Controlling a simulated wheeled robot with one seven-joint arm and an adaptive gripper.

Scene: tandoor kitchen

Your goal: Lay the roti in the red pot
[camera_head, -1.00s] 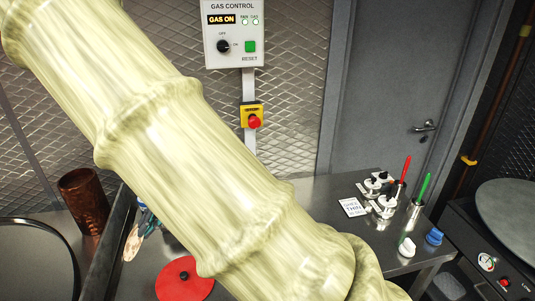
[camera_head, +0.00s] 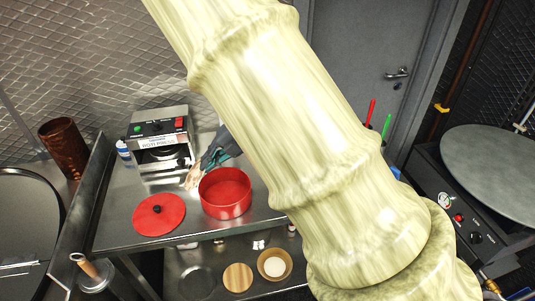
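The red pot (camera_head: 226,207) stands open on the steel counter, and its inside looks empty. My gripper (camera_head: 203,165), dark with teal fingers, is small and partly hidden behind my arm. It appears shut on the roti (camera_head: 191,179), a pale tan piece hanging from the fingertips. The roti shows just left of and behind the pot's rim, outside the opening in this view. Its exact height over the counter is hard to tell.
A press machine (camera_head: 158,145) stands behind the pot, with a small bottle (camera_head: 124,151) at its left. A lower shelf holds a wooden disc (camera_head: 238,278) and a bowl (camera_head: 274,264). A round griddle (camera_head: 492,172) is at right. My arm covers the counter's right part.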

